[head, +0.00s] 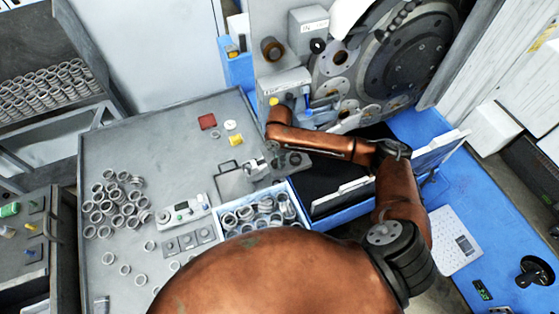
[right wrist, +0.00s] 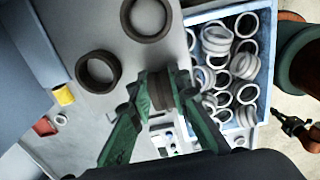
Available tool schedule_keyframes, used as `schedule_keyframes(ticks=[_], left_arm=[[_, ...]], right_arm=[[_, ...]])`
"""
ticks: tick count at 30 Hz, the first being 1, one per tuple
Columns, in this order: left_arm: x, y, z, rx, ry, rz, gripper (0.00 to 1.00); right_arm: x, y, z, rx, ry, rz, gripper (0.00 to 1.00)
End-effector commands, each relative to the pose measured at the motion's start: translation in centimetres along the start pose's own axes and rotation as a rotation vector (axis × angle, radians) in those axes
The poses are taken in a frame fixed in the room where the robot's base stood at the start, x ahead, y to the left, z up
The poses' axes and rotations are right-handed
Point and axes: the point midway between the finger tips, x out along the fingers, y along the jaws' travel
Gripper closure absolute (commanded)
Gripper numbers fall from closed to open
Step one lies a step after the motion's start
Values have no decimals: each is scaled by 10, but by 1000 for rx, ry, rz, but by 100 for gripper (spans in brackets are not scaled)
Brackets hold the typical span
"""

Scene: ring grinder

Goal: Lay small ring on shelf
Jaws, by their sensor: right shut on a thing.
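My right gripper (right wrist: 160,82) is shut on a small dark brown ring (right wrist: 161,92), held between its green fingertips in the right wrist view. In the head view the right gripper (head: 257,168) is small, over the grey table beside the blue box of rings, and the ring in it cannot be made out. Two more dark brown rings (right wrist: 98,71) (right wrist: 146,17) show on a grey surface near the gripper. A dark rack (head: 50,88) with rows of rings stands at the far left; I cannot tell whether it is the shelf.
A blue box (head: 290,196) full of pale rings stands on the grey table (head: 165,135). Loose rings (head: 115,205) lie to the left, near a scale-like device (head: 183,211). Red (head: 207,121) and yellow (head: 236,139) pieces lie behind. The grinder (head: 400,55) stands behind right.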

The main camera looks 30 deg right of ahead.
Motion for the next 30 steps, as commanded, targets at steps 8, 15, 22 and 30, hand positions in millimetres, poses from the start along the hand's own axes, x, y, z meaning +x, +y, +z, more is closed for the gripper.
schedule_keyframes(ticks=[8,15,22,30], left_arm=[[0,0,0,0,0,0,100],[0,-1,0,0,0,-1,100],[1,-1,0,0,0,-1,100],[10,-1,1,0,0,-1,100]], right_arm=[[2,0,0,0,0,0,74],[2,0,0,0,0,0,66],[-2,1,0,0,0,2,66],[-48,2,0,0,1,6,66]])
